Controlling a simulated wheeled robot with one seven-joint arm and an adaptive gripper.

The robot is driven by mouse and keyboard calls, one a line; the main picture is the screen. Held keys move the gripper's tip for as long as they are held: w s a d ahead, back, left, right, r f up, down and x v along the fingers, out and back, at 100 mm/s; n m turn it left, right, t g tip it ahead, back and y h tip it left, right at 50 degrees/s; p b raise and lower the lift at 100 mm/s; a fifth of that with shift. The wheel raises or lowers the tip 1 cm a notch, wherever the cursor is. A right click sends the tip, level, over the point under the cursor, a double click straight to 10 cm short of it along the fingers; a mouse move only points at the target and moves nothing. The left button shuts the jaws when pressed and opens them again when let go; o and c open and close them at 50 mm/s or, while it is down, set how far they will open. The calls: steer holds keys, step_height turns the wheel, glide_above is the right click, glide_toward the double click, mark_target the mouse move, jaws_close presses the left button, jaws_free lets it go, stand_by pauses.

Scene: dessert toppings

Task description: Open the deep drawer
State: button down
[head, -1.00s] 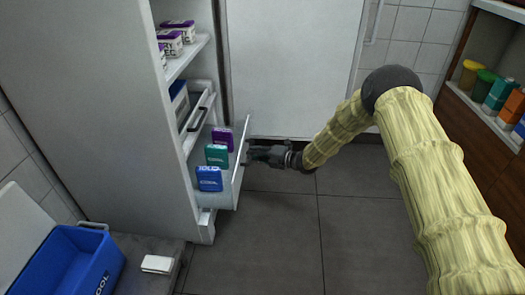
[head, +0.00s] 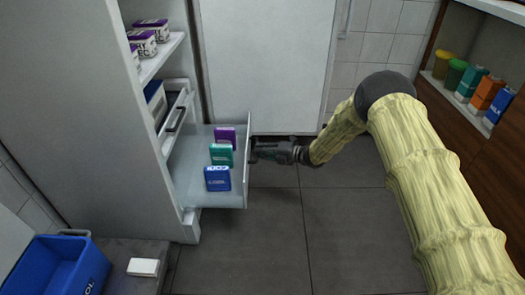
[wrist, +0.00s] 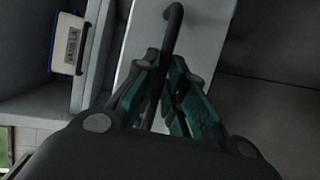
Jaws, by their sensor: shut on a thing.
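The deep drawer (head: 190,172) is the lower drawer of the tall white cabinet, and it stands pulled well out. A blue pack (head: 217,178), a green pack (head: 221,155) and a purple pack (head: 226,137) stand upright in it. My gripper (head: 256,151) is at the outer side of its front panel. In the wrist view my gripper (wrist: 163,95) is shut on the dark bar handle (wrist: 172,30) of the drawer front (wrist: 140,50). The grip itself is partly hidden in the head view.
A shallower drawer (head: 176,118) with a dark handle sits above. Purple-and-white boxes (head: 142,48) stand on the shelf over it. A blue cooler (head: 50,265) and a small white block (head: 143,267) are at lower left. Bottles and cartons (head: 480,88) stand at right. Grey floor (head: 320,230) is clear.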

steer(key=shift+w, duration=0.1)
steer(key=c, duration=1.5)
jaws_free()
steer(key=v, duration=1.2)
steer(key=shift+f, duration=0.1)
